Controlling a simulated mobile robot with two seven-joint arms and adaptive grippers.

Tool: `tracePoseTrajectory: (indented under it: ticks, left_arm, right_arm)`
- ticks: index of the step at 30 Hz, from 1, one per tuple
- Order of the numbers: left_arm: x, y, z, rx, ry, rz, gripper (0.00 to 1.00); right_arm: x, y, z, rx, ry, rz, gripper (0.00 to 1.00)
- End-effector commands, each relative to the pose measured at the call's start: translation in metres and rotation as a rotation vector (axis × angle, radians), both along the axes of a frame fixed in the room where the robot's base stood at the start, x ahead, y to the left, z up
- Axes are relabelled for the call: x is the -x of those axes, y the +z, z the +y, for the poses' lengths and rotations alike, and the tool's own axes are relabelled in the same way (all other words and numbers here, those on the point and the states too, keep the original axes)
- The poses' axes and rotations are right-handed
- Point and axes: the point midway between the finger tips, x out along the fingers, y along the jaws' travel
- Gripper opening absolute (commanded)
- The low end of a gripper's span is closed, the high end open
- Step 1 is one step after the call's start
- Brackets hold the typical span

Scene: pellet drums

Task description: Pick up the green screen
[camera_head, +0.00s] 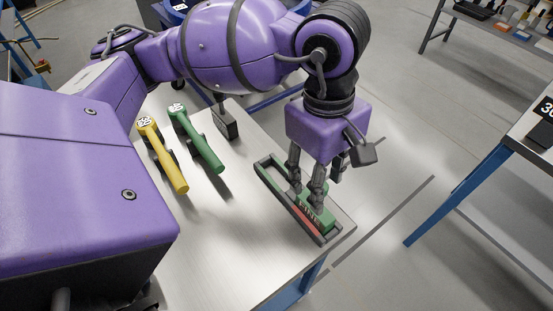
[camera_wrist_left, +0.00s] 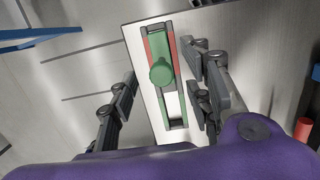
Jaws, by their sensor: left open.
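The green screen (camera_head: 326,219) lies on the grey worktop near its right corner. It is a long narrow frame with a red strip, a green lettered end block and an open slot. In the left wrist view the green screen (camera_wrist_left: 157,38) shows from above with a round green knob. My left gripper (camera_head: 314,188) points down over it in the head view. In the left wrist view my left gripper (camera_wrist_left: 165,92) is open, with fingers apart on both sides of the screen. Whether they touch it, I cannot tell. My right gripper is not in view.
A yellow-handled tool (camera_head: 163,157) and a green-handled tool (camera_head: 198,140) lie further left on the worktop (camera_head: 240,235). A dark block (camera_head: 225,122) stands near the back edge. Other blue-legged benches (camera_head: 460,200) stand to the right, across open floor.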

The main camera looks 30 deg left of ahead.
Motion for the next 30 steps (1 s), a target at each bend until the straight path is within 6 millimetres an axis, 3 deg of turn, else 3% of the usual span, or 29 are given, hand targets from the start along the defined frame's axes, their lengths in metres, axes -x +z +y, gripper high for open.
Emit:
tracePoseTrajectory:
  ticks: [5,21,30]
  left_arm:
    - [0.0,-0.003,-0.001,0.001,-0.002,-0.002,0.45]
    - [0.005,-0.07,-0.01,0.001,-0.001,-0.002,0.45]
    - [0.005,-0.076,-0.011,0.001,-0.001,-0.005,0.45]
  right_arm:
    - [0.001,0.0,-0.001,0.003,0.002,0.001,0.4]
    - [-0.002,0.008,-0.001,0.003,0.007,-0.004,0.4]
    - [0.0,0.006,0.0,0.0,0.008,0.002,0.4]
